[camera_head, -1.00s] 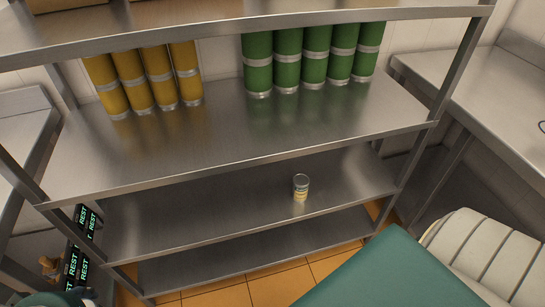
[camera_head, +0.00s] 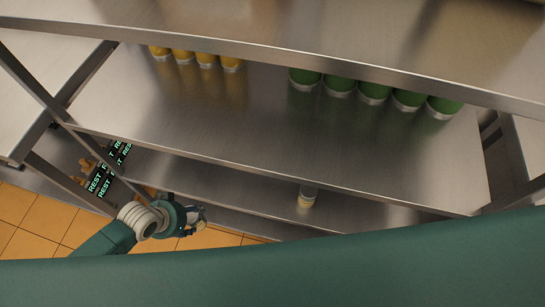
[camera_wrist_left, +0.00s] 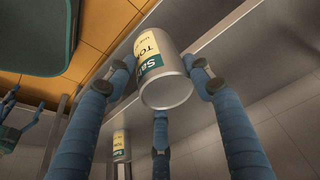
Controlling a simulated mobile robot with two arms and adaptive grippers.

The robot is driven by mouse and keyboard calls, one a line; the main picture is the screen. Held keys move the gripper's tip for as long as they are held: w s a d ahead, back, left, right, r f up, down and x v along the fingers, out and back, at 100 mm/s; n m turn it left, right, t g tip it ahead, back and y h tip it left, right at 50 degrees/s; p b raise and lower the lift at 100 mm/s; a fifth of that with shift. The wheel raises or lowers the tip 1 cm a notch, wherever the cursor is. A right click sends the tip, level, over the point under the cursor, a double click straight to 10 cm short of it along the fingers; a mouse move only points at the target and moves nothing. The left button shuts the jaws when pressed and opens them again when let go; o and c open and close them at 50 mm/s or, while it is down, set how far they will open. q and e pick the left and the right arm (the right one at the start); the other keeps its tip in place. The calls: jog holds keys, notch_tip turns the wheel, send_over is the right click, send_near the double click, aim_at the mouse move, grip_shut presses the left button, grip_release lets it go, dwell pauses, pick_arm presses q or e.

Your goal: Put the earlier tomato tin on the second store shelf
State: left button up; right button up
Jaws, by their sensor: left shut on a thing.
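In the left wrist view, my left gripper (camera_wrist_left: 160,85) is shut on a tomato tin (camera_wrist_left: 165,82). The tin is metal with a cream and teal label, and its bare round end faces the camera. In the head view my left gripper (camera_head: 200,217) is at the lower left, in front of the lower shelves; the held tin cannot be made out clearly there. A second tin (camera_head: 307,197) stands on the second store shelf (camera_head: 240,192), partly under the shelf above. It also shows in the left wrist view (camera_wrist_left: 119,148). Blue fingers at that view's left edge look like my right gripper (camera_wrist_left: 22,110).
The shelf above (camera_head: 270,130) carries yellow cans (camera_head: 207,61) at left and green cans (camera_head: 373,92) at right. Its front edge overhangs the second shelf. A metal post (camera_head: 30,80) stands at left, with dark REST-marked boxes (camera_head: 103,178) nearby. The second shelf left of the tin looks clear.

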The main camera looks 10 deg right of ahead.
pick_arm(q)
jog(key=shift+m, duration=0.4)
jog(key=w+d+b, duration=0.1)
jog(key=w+b, duration=0.1)
jog(key=w, duration=0.1)
jog(key=w+d+f+b, duration=0.1)
jog(key=w+d+b, duration=0.1)
jog(key=w, duration=0.1)
jog(key=w+d+f+b, duration=0.1)
jog(key=w+d+b, duration=0.1)
jog(key=w+b, duration=0.1)
jog(key=shift+w+d+f, duration=0.15)
jog(key=shift+w+f, duration=0.1)
jog(key=shift+w+d+b, duration=0.25)
jog(key=shift+w+b, duration=0.05)
jog(key=shift+w, duration=0.15)
jog(key=w+d+b, duration=0.2)
jog(key=w+b, duration=0.1)
jog(key=shift+d, duration=0.1)
jog(key=shift+s, duration=0.15)
jog(key=shift+s+r, duration=0.1)
pick_arm(e)
notch_tip(320, 180, down, 10)
jog(key=shift+w, duration=0.15)
jog(key=shift+r, duration=0.1)
jog(key=shift+d, duration=0.1)
